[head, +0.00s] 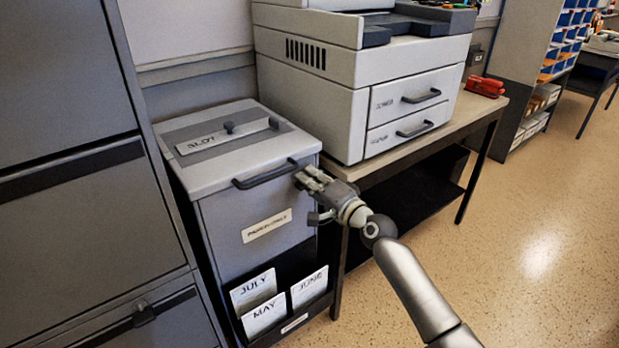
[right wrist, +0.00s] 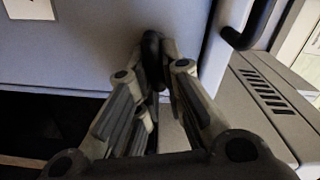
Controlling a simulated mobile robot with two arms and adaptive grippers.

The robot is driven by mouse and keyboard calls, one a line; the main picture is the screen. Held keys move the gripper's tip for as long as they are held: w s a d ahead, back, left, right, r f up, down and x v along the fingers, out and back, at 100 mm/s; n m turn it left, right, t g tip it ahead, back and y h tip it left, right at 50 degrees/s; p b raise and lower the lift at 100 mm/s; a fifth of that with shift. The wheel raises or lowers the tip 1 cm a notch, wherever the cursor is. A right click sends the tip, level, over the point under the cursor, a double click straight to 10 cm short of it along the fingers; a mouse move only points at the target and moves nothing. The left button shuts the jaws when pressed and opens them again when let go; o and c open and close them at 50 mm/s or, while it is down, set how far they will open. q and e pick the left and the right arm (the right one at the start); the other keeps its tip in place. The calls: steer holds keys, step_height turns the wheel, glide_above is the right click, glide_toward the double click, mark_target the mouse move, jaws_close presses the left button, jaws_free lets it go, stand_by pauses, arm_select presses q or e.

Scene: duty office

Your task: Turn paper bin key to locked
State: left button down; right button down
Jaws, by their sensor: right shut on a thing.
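The grey paper bin (head: 258,240) stands between the dark cabinet and the printer table, with a dark bar handle (head: 264,177) at its upper front edge. My right gripper (head: 308,180) is at the bin's upper right front, just beside the handle's right end. In the right wrist view, my right gripper (right wrist: 154,62) has its fingers closed around a small dark upright piece, which looks like the key (right wrist: 151,52), against the bin's grey front face (right wrist: 95,45). The lock and the key's turn angle are hidden by the fingers. My left gripper is not in view.
A large printer (head: 365,85) stands on a table (head: 455,125) right of the bin. Month cards such as JULY (head: 253,290) sit in a rack low on the bin's front. A dark filing cabinet (head: 85,200) is close on the left. Open floor (head: 520,240) lies at right.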

steer(key=m, duration=0.2)
steer(key=shift+f+m, duration=0.25)
steer(key=shift+m, duration=0.05)
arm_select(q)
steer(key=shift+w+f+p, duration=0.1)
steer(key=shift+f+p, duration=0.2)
arm_select(e)
steer(key=shift+m, duration=0.5)
steer(key=shift+d+f, duration=0.1)
steer(key=c, duration=1.5)
jaws_free()
steer(key=shift+c, duration=0.2)
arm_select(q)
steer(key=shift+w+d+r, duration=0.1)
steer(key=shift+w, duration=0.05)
arm_select(e)
steer(key=v, duration=1.2)
